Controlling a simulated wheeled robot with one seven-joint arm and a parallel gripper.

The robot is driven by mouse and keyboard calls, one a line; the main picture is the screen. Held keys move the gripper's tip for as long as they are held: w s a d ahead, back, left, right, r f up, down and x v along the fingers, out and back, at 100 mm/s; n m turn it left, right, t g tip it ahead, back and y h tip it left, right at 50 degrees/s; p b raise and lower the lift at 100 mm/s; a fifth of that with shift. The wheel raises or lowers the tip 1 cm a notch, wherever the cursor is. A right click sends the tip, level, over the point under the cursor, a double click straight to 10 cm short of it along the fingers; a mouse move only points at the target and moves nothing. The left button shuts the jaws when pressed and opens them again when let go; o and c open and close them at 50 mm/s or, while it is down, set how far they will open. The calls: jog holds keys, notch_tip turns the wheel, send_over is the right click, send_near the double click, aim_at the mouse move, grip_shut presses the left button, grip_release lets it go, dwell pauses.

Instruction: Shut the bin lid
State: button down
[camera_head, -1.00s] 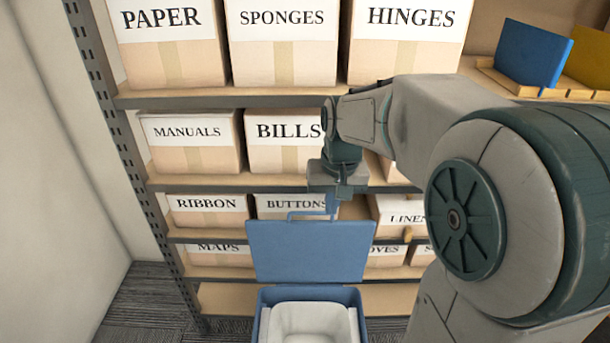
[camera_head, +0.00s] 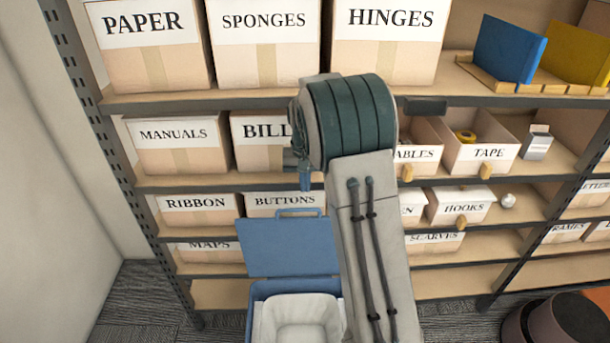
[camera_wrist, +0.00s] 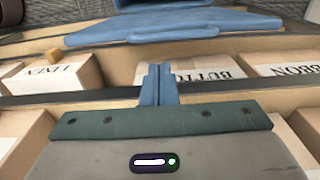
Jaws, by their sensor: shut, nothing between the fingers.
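The blue bin (camera_head: 255,305) stands on the floor in front of the shelves, with a white liner (camera_head: 300,318) inside. Its blue lid (camera_head: 288,247) is open, raised at the back of the bin with its handle (camera_head: 300,211) at the top edge. My gripper (camera_head: 305,186) is above the lid's handle, apart from it in the picture; my arm hides part of the bin's right side. In the wrist view my shut, empty fingers (camera_wrist: 158,70) point toward the lid (camera_wrist: 180,28), with a gap showing between them.
Shelves with labelled boxes, such as BUTTONS (camera_head: 284,203) and RIBBON (camera_head: 197,208), stand close behind the lid and gripper. A wall (camera_head: 50,150) is at left. A dark round container (camera_head: 570,325) stands at lower right. Carpet (camera_head: 150,300) is clear left of the bin.

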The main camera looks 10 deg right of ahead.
notch_tip(320, 180, down, 5)
jog(key=shift+w+f+p, duration=0.1)
jog(key=shift+f+p, duration=0.1)
jog(key=shift+p, duration=0.15)
